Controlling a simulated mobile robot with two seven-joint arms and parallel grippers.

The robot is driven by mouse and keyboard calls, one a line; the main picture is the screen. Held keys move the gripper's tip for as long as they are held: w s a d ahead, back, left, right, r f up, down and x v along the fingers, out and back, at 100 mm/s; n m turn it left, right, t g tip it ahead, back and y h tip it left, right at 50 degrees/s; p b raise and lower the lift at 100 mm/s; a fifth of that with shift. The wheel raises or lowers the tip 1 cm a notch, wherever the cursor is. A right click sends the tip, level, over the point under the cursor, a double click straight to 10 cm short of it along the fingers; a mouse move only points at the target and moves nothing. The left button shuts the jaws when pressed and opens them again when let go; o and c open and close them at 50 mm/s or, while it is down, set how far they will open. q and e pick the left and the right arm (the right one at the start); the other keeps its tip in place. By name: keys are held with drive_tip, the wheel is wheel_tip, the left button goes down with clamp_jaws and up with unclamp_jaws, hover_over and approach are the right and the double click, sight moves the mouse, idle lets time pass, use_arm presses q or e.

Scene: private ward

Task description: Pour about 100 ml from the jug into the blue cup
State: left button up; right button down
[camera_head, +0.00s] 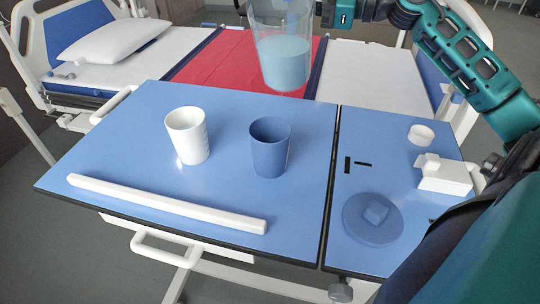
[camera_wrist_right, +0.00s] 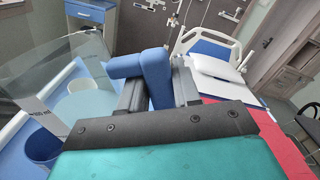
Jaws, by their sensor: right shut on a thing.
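The clear jug (camera_head: 283,50), with pale blue liquid in its lower part, is held in the air above the far edge of the table, beyond the blue cup and slightly right of it. It looks about upright. My right gripper (camera_head: 335,12) is at the jug's right side, shut on its blue handle (camera_wrist_right: 155,75), which shows between the fingers in the right wrist view. The blue cup (camera_head: 270,148) stands upright on the table, apart from the jug; it also shows in the right wrist view (camera_wrist_right: 42,147). Its bottom inside is hidden. My left gripper is not in view.
A white cup (camera_head: 187,136) stands left of the blue cup. A long white bar (camera_head: 165,203) lies along the table's front. A round blue lid (camera_head: 372,219), a white box (camera_head: 444,174) and a white ring (camera_head: 421,134) are on the right panel. A bed (camera_head: 180,45) stands behind.

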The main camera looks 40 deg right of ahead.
drive_tip(key=shift+r, duration=0.2)
idle(0.3)
drive_tip(key=shift+n+b, duration=0.4)
drive_tip(key=shift+b, duration=0.15)
drive_tip(key=shift+r, duration=0.15)
drive_tip(key=shift+s+a+r+n+b, duration=0.15)
drive_tip(key=shift+n+b, duration=0.25)
drive_tip(key=shift+b, duration=0.2)
